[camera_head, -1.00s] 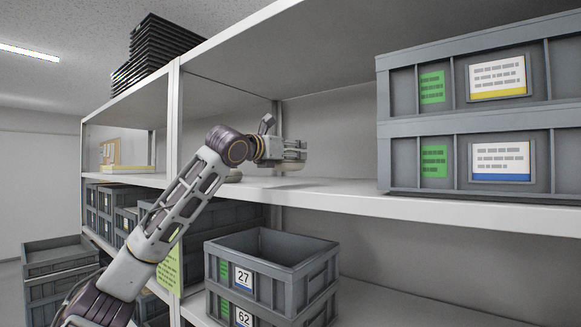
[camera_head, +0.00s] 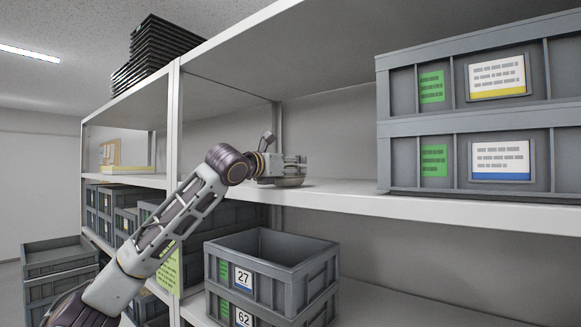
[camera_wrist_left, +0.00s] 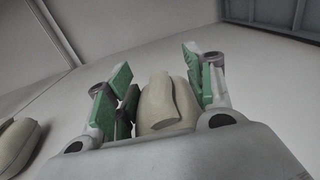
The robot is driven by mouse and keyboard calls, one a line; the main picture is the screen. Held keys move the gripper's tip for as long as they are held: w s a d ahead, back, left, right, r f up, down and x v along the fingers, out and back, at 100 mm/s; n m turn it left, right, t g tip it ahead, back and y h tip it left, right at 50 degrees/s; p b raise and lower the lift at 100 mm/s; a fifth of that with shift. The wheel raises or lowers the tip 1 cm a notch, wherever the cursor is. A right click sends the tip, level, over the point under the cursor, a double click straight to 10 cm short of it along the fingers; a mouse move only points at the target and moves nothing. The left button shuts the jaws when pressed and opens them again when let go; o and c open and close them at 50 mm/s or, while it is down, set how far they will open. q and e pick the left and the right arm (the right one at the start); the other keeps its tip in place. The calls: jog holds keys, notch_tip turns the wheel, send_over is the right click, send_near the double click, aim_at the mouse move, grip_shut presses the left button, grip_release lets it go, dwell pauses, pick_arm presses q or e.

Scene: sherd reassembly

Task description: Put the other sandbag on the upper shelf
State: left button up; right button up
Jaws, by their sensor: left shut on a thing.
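My left gripper (camera_head: 294,163) reaches over the upper shelf (camera_head: 340,194), low above its surface. It is shut on a beige sandbag (camera_head: 290,182), which shows just under the fingers at shelf level. I cannot tell whether the bag touches the shelf. The left wrist view shows this sandbag (camera_wrist_left: 165,103) between the green-padded fingers (camera_wrist_left: 157,75). A second beige sandbag (camera_wrist_left: 16,143) lies on the pale surface at the left edge of that view, apart from the gripper. In the head view my arm hides that second bag. My right gripper is not in view.
Two stacked grey crates (camera_head: 400,150) stand on the upper shelf at the right. The shelf between them and my gripper is clear. A white upright (camera_head: 173,125) stands left of my gripper. An open grey crate (camera_head: 275,262) sits on the lower shelf.

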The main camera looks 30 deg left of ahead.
pick_arm(q)
jog(key=o, duration=1.4)
jog(key=shift+s+a+b, duration=0.15)
jog(key=shift+s+b, duration=0.4)
jog(key=shift+s, duration=1.45)
jog(key=shift+s+a+b, duration=0.2)
jog(key=shift+s+b, duration=0.3)
jog(key=shift+s, duration=1.5)
jog(key=shift+s+a+b, duration=0.15)
jog(key=shift+s+b, duration=0.4)
jog(key=shift+s, duration=1.45)
